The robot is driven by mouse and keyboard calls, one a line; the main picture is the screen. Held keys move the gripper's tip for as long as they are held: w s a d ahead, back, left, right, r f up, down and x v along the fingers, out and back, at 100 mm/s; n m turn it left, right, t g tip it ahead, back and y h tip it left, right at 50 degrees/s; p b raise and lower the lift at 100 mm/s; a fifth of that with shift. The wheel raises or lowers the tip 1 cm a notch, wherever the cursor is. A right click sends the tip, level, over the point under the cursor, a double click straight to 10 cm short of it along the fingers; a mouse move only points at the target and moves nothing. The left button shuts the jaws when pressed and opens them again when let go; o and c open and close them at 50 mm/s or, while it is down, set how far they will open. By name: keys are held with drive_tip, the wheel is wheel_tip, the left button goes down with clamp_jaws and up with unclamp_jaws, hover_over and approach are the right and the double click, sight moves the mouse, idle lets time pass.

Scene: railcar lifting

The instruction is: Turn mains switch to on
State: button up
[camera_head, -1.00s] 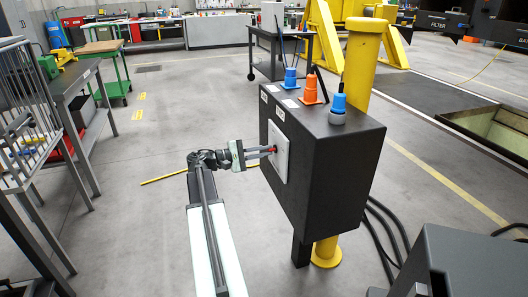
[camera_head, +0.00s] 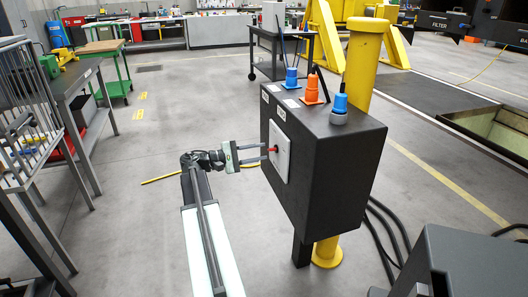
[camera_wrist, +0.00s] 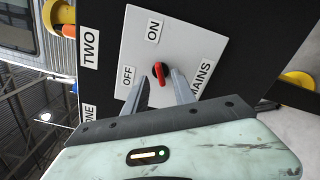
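The mains switch is a red rotary handle (camera_wrist: 160,73) on a pale plate (camera_wrist: 190,35) marked ON, OFF and MAINS. In the wrist view its handle runs roughly up and down, with ON above it and OFF to its left. In the head view the red handle (camera_head: 274,149) shows on the side of the black box (camera_head: 335,185). My gripper (camera_wrist: 161,76) is open, its two fingers apart on either side of the handle, with visible gaps. In the head view my gripper (camera_head: 267,153) points at the plate, with its fingertips just short of it.
Blue and orange connectors (camera_head: 311,90) stand on top of the box. A yellow post (camera_head: 361,70) rises behind it, and black cables (camera_head: 384,235) hang to its right. A grey bench and wire cage (camera_head: 30,110) stand at left.

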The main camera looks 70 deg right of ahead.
drive_tip(key=v, duration=0.5)
drive_tip(key=shift+w+a, duration=0.1)
drive_tip(key=shift+w, duration=0.05)
